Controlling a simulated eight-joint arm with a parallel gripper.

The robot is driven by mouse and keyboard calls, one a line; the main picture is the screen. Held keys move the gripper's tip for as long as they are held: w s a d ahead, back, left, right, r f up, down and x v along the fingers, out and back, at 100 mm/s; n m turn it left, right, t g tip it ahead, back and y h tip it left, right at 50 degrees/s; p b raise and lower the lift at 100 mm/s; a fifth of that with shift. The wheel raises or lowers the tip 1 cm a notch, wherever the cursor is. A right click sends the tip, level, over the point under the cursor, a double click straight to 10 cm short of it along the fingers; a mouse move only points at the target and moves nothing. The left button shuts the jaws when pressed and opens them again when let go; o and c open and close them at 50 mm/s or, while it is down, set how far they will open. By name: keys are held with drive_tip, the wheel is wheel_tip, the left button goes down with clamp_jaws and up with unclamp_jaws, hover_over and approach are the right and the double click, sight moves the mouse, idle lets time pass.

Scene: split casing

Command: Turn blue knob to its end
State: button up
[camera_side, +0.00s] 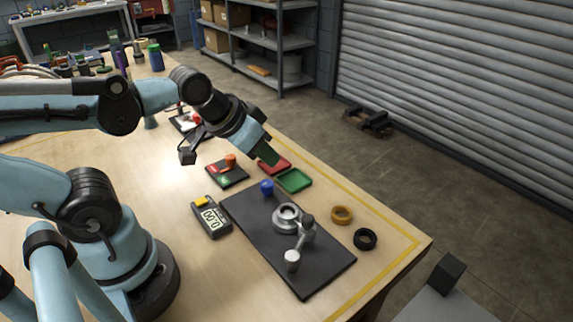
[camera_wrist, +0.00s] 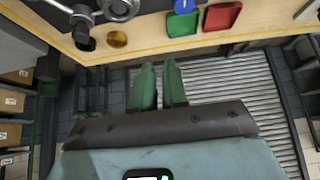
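The blue knob (camera_side: 267,187) stands at the far left corner of a dark plate (camera_side: 318,268) on the wooden table. In the wrist view the blue knob (camera_wrist: 183,6) shows only at the top edge, partly cut off, with a pale mark on it. My gripper (camera_side: 268,153) is in the air above and beyond the knob, apart from it, over the red and green trays. In the wrist view its two green fingers (camera_wrist: 160,68) stand slightly apart with a narrow empty gap between them.
On the plate are a metal ring fitting (camera_side: 287,217) and a crank lever with a pale handle (camera_side: 292,261). Near it lie a green tray (camera_side: 294,181), red tray (camera_side: 275,164), meter (camera_side: 211,218), ochre ring (camera_side: 341,215) and black ring (camera_side: 365,239). The table edge is at the right.

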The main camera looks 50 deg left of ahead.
sight(267, 183)
drive_tip(key=o, duration=0.5)
drive_tip(key=shift+w+a+r+n+g, duration=0.15)
drive_tip(key=shift+a+n+g, duration=0.1)
drive_tip(key=shift+n, duration=0.35)
drive_tip(key=shift+w+a+r+n+g, duration=0.1)
drive_tip(key=shift+n+g, duration=0.15)
drive_tip(key=shift+n, duration=0.35)
drive_tip(key=shift+c, duration=0.2)
drive_tip(key=o, duration=0.3)
drive_tip(key=a+n+g, duration=0.1)
drive_tip(key=n, duration=0.2)
drive_tip(key=w+n+g, duration=0.1)
drive_tip(key=n, duration=0.2)
drive_tip(key=w+a+n+g, duration=0.1)
drive_tip(key=n+g, duration=0.1)
drive_tip(key=n, duration=0.1)
drive_tip(key=shift+a+r, duration=0.3)
drive_tip(key=shift+a, duration=0.05)
drive_tip(key=shift+w+a+f+n+g, duration=0.1)
drive_tip(key=shift+a+f+n+g, duration=0.45)
drive_tip(key=shift+f, duration=1.5)
drive_tip(key=shift+w+d+f+n+g, duration=0.15)
drive_tip(key=shift+f+n, duration=0.85)
drive_tip(key=shift+f, duration=1)
drive_tip(key=shift+a+f+n+g, duration=0.25)
drive_tip(key=shift+f+n, duration=0.5)
drive_tip(key=shift+f, duration=1.3)
drive_tip(key=shift+d, duration=0.1)
drive_tip(key=c, duration=1)
